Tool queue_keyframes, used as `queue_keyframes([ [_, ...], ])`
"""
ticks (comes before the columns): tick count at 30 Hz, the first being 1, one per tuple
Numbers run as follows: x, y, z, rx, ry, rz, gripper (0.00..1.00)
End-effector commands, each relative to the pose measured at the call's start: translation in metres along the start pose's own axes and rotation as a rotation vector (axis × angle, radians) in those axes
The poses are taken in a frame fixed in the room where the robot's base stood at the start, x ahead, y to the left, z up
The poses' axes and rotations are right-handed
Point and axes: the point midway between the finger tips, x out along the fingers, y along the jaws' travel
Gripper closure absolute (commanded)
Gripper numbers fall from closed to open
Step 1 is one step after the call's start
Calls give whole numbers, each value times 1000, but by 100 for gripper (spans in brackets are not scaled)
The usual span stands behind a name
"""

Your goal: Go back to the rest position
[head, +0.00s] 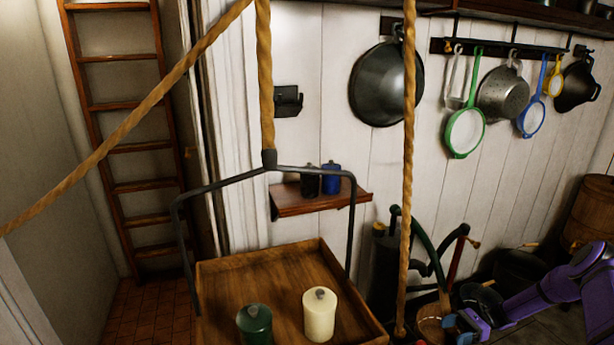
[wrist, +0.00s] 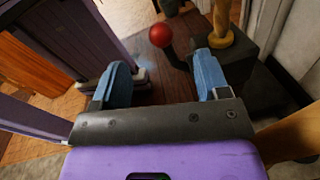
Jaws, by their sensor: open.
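My gripper (wrist: 162,76) is open in the wrist view, with its two blue fingers apart and nothing between them. In the head view my gripper (head: 458,326) shows at the lower right, at the end of my purple arm, partly cut off by the bottom edge. A yellow object (wrist: 222,22) stands on a dark block just beyond the right finger.
A wooden tray (head: 285,262) hangs from a rope and carries a green canister (head: 254,325) and a cream canister (head: 319,315). Behind it a small shelf (head: 320,203) holds a black and a blue canister. Pans hang on the wall. A bucket (head: 432,325) stands near my gripper.

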Motion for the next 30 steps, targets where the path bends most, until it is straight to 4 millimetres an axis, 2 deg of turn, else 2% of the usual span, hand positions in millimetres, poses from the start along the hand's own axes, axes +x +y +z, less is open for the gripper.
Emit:
queue_keyframes([
  [1, -3, -4, 19, -20, 41, 21, 31],
  [3, -5, -8, 42, -47, 97, 48, 31],
  [14, 0, -15, 163, -197, 372, 192, 31],
  [23, 19, -4, 261, -335, 589, 304, 31],
  [30, 41, 16, 334, -453, 754, 385, 31],
])
